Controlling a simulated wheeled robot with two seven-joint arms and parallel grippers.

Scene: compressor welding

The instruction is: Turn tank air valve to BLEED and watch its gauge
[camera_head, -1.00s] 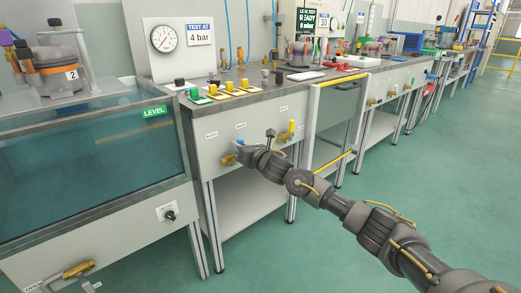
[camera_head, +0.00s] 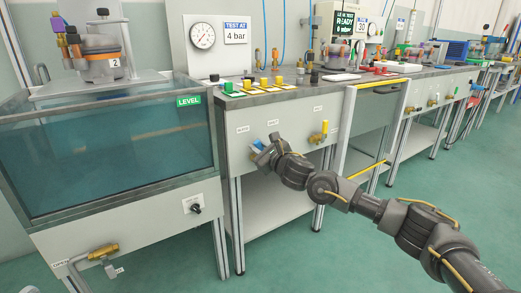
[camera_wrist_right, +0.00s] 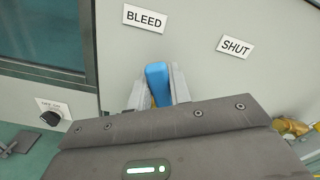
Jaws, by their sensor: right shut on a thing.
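The blue tank air valve handle (camera_head: 257,146) is on the grey front panel below the bench top. My right gripper (camera_head: 261,153) is at this handle. In the right wrist view the fingers (camera_wrist_right: 158,92) are shut on the blue handle (camera_wrist_right: 157,78), one on each side. Its tip points up in that view, just below the right part of the BLEED label (camera_wrist_right: 144,18). The SHUT label (camera_wrist_right: 236,46) is farther right. A round white gauge (camera_head: 202,35) is on the upright board behind; its reading is too small to tell. My left gripper is not in view.
A glass-walled water tank (camera_head: 110,145) stands left, with a brass drain valve (camera_head: 103,251) below. Coloured buttons (camera_head: 255,87) sit on the bench. Green floor is clear in front.

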